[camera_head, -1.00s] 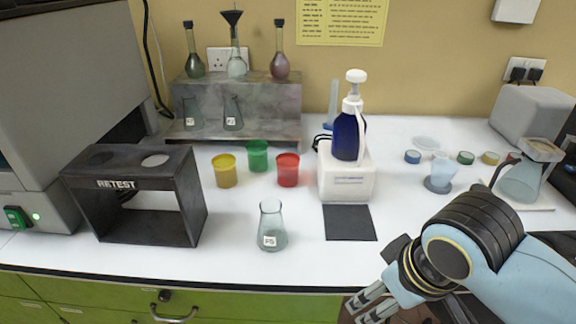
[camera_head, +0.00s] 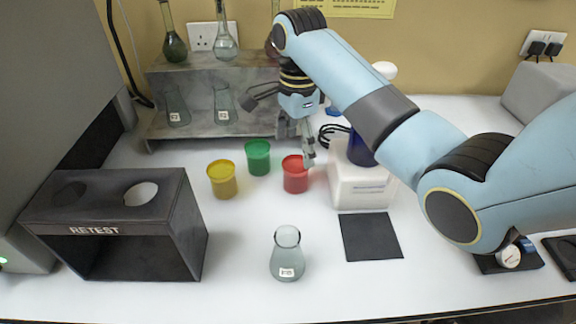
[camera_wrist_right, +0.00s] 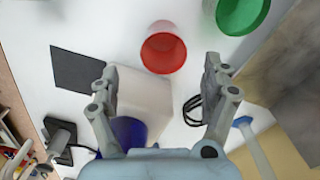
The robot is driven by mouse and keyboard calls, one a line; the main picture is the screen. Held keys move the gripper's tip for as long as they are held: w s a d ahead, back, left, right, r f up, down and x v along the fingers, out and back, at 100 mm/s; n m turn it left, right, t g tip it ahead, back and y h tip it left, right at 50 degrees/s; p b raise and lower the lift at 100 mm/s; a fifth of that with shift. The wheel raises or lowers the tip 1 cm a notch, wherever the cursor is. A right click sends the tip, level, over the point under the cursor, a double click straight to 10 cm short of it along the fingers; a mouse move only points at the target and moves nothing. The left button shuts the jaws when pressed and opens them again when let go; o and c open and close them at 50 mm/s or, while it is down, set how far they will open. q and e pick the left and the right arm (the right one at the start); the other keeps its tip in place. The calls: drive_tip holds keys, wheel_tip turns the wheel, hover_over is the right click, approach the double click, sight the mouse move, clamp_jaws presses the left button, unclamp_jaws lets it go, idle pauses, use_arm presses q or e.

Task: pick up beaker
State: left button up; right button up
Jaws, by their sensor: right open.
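A small clear conical glass beaker (camera_head: 287,258) with a white label stands upright on the white bench near the front, in the head view. Two similar labelled glass beakers (camera_head: 176,107) (camera_head: 224,105) stand on the lower step of the grey rack (camera_head: 190,75). My right gripper (camera_head: 283,133) is open and empty, above the back of the bench near the red cup, well behind the front beaker. In the right wrist view its two fingers (camera_wrist_right: 162,75) are spread wide, with no beaker between them. My left gripper is not in view.
Yellow (camera_head: 222,180), green (camera_head: 258,158) and red (camera_head: 296,176) cups stand mid-bench. A white box (camera_head: 360,188) with a blue bottle is right of them, partly hidden by my arm. A dark mat (camera_head: 371,237) lies in front. A black RETEST stand (camera_head: 115,215) is at left.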

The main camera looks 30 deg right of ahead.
sight(295, 176)
drive_tip(key=f, duration=0.3)
drive_tip(key=shift+s+f, duration=0.25)
drive_tip(key=shift+f, duration=0.55)
drive_tip(key=shift+w+f, duration=0.15)
drive_tip(key=shift+f, duration=0.1)
drive_tip(key=f, duration=0.5)
drive_tip(key=shift+w+d, duration=0.1)
drive_tip(key=shift+w, duration=0.2)
drive_tip(key=c, duration=0.4)
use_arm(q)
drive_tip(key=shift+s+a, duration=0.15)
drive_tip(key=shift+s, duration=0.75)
use_arm(e)
drive_tip(key=c, duration=0.8)
